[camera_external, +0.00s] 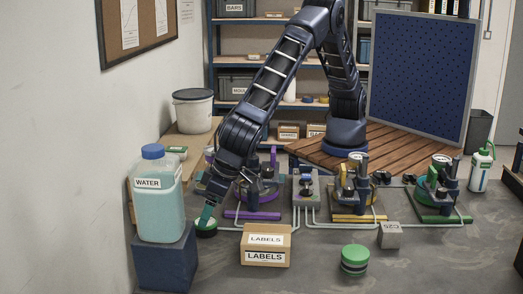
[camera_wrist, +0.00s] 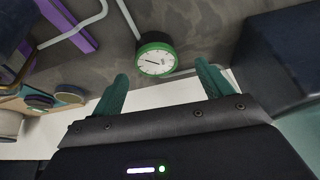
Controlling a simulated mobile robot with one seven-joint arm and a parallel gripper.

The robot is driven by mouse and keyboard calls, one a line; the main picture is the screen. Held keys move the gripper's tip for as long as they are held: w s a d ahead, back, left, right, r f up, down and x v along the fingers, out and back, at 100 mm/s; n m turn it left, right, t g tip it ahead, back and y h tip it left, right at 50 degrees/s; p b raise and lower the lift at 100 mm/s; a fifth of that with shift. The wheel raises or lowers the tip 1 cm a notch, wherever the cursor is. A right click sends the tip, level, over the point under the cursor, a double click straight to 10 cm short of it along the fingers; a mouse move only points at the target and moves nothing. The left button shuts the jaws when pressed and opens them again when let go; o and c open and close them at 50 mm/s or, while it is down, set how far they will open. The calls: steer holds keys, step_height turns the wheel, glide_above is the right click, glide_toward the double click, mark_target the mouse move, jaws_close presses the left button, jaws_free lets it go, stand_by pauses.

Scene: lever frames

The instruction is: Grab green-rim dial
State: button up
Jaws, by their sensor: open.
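The green-rim dial (camera_wrist: 156,60) has a round white face with dark hands or marks. In the wrist view it lies just beyond my open fingertips, roughly centred between them. In the external view a low round green and dark piece (camera_external: 206,232), which appears to be this dial, sits on the grey table right below my gripper (camera_external: 205,214). My gripper (camera_wrist: 162,74) has teal fingers spread apart with nothing held between them. The fingers partly cover the dial in the external view, and I cannot tell whether they touch it.
A blue block (camera_external: 165,262) bearing a water jug (camera_external: 158,205) stands close left of my gripper. A labels box (camera_external: 265,246) is to the right, then a green-topped round item (camera_external: 354,260) and a grey cube (camera_external: 390,236). A purple bar (camera_external: 252,215) and pipes lie behind.

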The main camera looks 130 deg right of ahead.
steer(key=x, duration=0.4)
steer(key=shift+d+f, duration=0.15)
steer(key=shift+f, duration=0.25)
steer(key=shift+s, duration=0.1)
steer(key=c, duration=1.1)
